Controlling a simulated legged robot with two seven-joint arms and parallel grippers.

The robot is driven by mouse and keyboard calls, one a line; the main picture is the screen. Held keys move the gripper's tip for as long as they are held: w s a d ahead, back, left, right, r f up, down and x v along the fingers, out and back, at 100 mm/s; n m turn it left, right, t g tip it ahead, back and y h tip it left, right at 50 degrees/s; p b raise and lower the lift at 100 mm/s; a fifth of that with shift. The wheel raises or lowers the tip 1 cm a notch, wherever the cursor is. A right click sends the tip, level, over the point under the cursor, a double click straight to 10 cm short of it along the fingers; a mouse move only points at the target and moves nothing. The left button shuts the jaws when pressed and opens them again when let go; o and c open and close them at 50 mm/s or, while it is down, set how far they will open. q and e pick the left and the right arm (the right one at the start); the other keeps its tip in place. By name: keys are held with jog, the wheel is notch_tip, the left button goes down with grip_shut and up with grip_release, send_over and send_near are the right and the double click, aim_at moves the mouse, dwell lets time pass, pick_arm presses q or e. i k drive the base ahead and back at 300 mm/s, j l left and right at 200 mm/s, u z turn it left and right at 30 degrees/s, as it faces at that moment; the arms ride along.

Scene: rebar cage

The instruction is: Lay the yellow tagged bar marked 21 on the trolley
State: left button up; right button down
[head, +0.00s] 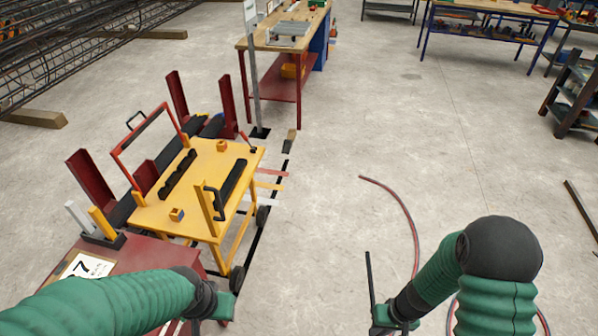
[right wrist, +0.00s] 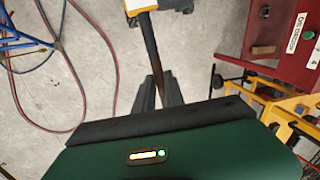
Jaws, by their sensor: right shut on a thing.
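The yellow trolley (head: 238,158) stands left of centre in the head view, with black rests on its top; part of its yellow frame seems to show at the right of the right wrist view (right wrist: 285,130). My right gripper (head: 383,317) is shut on a thin dark bar (head: 370,278), held over open floor to the right of the trolley. In the right wrist view the bar (right wrist: 150,45) runs up from between the fingers (right wrist: 160,88) to a yellow and white tag (right wrist: 138,5). Its number is not readable. My left gripper (head: 226,304) is near the trolley's front end; its jaws are unclear.
A red cabinet (head: 150,255) with a number card stands at the trolley's near end. Dark red posts (head: 90,185) rise along the trolley's left side. A grey post (head: 252,65) stands behind it.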

aim_at(189, 193)
jog(key=i+l+z, duration=0.15)
jog(key=z, duration=0.15)
jog(key=i+z, duration=0.3)
jog(key=i+u, duration=0.2)
jog(key=i, duration=0.3)
jog(key=i+u, duration=0.2)
jog(key=i, duration=0.3)
jog(key=i+l+u, duration=0.2)
jog(key=i, duration=0.3)
jog(key=i+u, duration=0.2)
jog(key=u, duration=0.25)
jog(key=i+u, duration=0.15)
jog(key=u, duration=0.35)
jog(key=i+l+u, duration=0.15)
jog(key=u, duration=0.3)
jog(key=i+l+u, duration=0.15)
jog(key=u, duration=0.3)
jog(key=i+u, duration=0.15)
jog(key=u, duration=0.3)
jog(key=i+l+u, duration=0.15)
jog(key=u, duration=0.25)
jog(key=i+l+u, duration=0.1)
jog(key=u, duration=0.35)
jog(key=l+u, duration=0.3)
jog(key=u, duration=0.15)
jog(key=i+l+u, duration=0.1)
jog(key=l+u, duration=0.15)
jog(key=u, duration=0.15)
